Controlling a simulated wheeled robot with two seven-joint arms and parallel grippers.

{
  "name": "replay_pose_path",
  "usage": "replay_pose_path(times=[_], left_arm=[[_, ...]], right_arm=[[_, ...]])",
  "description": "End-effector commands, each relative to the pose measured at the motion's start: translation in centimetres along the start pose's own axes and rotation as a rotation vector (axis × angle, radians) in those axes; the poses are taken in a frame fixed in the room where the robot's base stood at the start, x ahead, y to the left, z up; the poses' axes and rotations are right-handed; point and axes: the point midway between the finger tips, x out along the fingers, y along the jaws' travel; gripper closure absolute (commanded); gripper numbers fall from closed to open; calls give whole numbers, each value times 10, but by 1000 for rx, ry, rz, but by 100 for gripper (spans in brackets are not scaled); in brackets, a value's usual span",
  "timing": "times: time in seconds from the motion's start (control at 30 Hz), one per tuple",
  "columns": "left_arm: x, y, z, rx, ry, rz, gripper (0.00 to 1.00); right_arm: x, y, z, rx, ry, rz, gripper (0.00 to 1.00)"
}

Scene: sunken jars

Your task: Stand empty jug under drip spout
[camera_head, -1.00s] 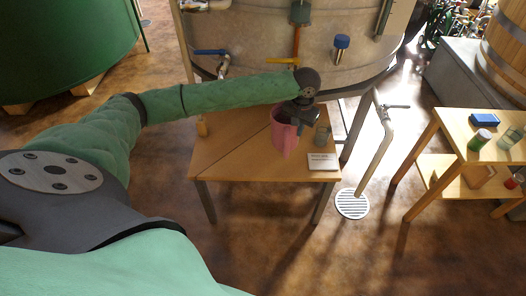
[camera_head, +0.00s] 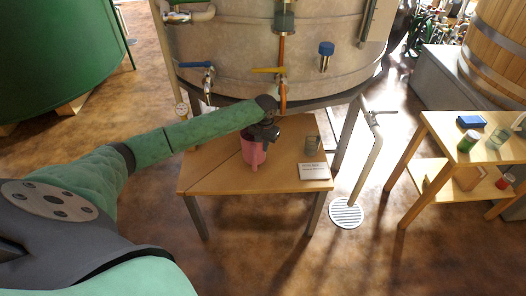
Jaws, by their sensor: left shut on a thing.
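A pink jug (camera_head: 254,153) is upright, or nearly so, over the middle of the small wooden table (camera_head: 208,178). I cannot tell whether its base touches the top. My left gripper (camera_head: 264,133) is shut on the jug near its rim and hides part of it. The jug's inside is hidden. Above and behind it is a tap with a yellow handle (camera_head: 268,70) and a copper pipe (camera_head: 282,92). Farther left is a tap with a blue handle (camera_head: 196,64). I cannot see any drip. My right gripper is not in view.
A clear glass (camera_head: 312,145) and a white card (camera_head: 313,171) stand on the table right of the jug. The steel tank (camera_head: 240,40) rises behind. A standing pipe (camera_head: 371,160) and floor drain (camera_head: 346,213) are to the right, before a side table (camera_head: 437,127).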

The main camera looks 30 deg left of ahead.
Motion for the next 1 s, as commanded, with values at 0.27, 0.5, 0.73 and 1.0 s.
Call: replay_pose_path(times=[0.27,0.5,0.73,1.0], left_arm=[[30,1,0,0,-1,0,100],[35,1,0,0,0,-1,100],[38,1,0,0,0,-1,87],[38,1,0,0,0,-1,71]], right_arm=[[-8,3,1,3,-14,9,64],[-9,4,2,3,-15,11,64],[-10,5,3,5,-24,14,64],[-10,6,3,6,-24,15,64]])
